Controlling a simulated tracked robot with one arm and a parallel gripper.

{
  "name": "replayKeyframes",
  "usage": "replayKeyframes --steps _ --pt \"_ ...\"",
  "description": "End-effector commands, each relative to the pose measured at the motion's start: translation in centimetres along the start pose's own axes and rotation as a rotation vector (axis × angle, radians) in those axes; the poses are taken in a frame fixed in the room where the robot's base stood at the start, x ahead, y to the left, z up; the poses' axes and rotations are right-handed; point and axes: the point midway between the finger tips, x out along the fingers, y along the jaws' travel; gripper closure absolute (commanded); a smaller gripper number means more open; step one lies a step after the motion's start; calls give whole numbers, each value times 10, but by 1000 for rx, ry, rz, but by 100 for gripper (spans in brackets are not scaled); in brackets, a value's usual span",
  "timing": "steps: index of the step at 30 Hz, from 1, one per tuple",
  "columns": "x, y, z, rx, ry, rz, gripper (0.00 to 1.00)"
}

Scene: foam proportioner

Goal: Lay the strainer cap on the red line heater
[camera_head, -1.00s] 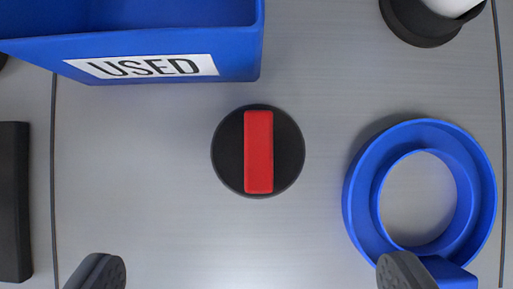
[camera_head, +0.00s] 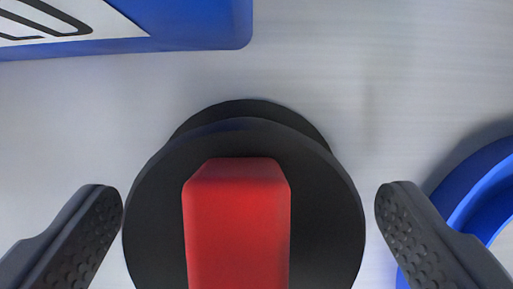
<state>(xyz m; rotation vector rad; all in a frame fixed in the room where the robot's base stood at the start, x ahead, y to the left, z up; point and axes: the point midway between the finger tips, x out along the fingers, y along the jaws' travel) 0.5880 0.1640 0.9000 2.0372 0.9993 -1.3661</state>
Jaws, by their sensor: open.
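A round black cap with a raised red bar across its top, which looks like the strainer cap (camera_head: 330,215), fills the lower middle of the view. Its red bar (camera_head: 238,225) runs up and down the picture. My gripper (camera_head: 250,205) is open, with one finger to the left of the cap and one to the right. The cap's lower part is cut off by the picture's edge. I see nothing that I can tell to be the red line heater.
The cap is on a pale grey surface (camera_head: 330,75). A blue bin (camera_head: 200,25) with a white label stands at the upper left. A blue ring-shaped holder (camera_head: 485,185) is at the right edge, close to my right finger. The upper right is clear.

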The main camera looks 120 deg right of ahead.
Motion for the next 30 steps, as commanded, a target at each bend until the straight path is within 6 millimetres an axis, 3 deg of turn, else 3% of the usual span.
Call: replayKeyframes --steps 3,10,14,17,30 --pt "14 -1 0 -1 1 -1 12" --pt "15 0 -1 0 3 1 12" --pt "15 0 0 0 3 1 45" --pt "15 0 0 0 2 1 55" --pt "6 1 -4 1 2 3 55"
